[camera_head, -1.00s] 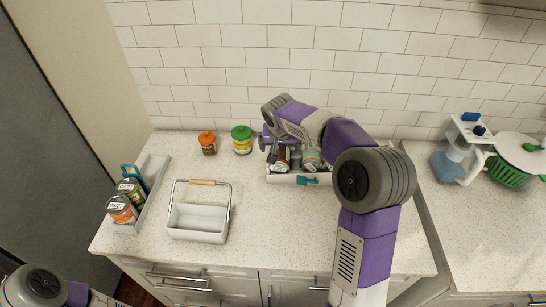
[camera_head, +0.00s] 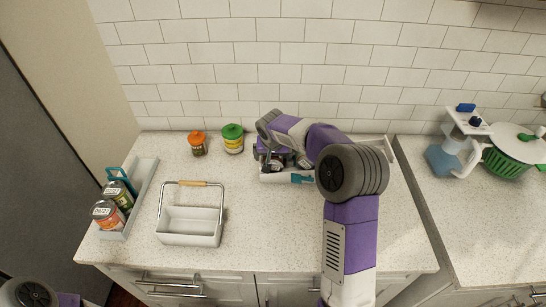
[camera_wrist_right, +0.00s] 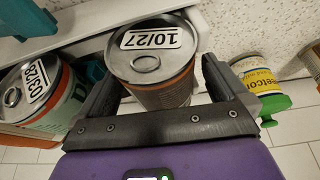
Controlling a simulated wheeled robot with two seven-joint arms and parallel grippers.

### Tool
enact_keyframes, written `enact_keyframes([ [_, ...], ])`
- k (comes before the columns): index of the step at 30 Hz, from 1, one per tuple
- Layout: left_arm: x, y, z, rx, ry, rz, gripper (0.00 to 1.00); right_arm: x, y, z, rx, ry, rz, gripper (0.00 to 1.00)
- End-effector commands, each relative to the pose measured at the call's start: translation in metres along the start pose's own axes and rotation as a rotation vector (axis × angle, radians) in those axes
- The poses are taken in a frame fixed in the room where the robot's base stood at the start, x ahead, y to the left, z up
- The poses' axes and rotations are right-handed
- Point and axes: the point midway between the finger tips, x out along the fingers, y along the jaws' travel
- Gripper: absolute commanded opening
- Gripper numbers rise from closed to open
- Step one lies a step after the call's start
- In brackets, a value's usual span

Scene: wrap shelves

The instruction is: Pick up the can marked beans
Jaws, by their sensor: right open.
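My right gripper (camera_head: 268,160) is low over the right-hand tray at the back of the counter. In the right wrist view its open fingers (camera_wrist_right: 160,62) stand on either side of a metal can (camera_wrist_right: 150,60) with a pull ring and "10/27" on its lid. A brownish-orange band shows on that can's side; its name is hidden. A second can (camera_wrist_right: 35,92), lid "03/28", with a partly seen green label, stands to the left of the gripper. Two more cans (camera_head: 117,193) (camera_head: 106,214) stand in the left tray. I cannot read "beans" on any can. My left gripper is out of view.
The left tray (camera_head: 147,178) lies at the counter's left edge. A white basket (camera_head: 188,238) with a raised handle stands in the middle. An orange-lidded jar (camera_head: 198,145) and a green-lidded yellow jar (camera_head: 233,140) stand near the wall.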

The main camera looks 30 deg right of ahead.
Motion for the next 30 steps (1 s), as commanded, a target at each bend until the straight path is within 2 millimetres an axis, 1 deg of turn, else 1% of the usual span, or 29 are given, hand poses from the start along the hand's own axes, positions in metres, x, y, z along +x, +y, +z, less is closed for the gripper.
enact_keyframes([
  [2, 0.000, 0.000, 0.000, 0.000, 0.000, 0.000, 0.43, -0.001, 0.000, 0.000, 0.000, 0.001, 0.000, 1.00],
  [3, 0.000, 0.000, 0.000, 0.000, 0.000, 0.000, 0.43, -0.001, 0.000, 0.000, 0.000, 0.001, 0.000, 0.97],
  [8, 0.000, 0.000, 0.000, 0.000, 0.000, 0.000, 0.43, -0.001, 0.000, 0.000, 0.000, 0.001, 0.000, 0.72],
  [15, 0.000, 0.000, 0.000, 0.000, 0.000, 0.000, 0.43, -0.001, 0.000, 0.000, 0.000, 0.001, 0.000, 0.36],
  [16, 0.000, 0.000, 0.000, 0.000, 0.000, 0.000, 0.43, -0.002, 0.000, -0.001, 0.000, 0.003, -0.001, 0.33],
  [23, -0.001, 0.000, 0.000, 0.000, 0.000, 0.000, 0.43, -0.004, 0.000, -0.002, 0.000, 0.003, -0.001, 0.33],
  [26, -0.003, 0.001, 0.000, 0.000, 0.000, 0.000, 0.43, -0.013, -0.001, -0.006, 0.000, 0.006, -0.002, 0.33],
  [30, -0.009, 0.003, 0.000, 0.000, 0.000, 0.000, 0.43, -0.038, -0.001, -0.017, 0.002, 0.008, -0.003, 0.33],
])
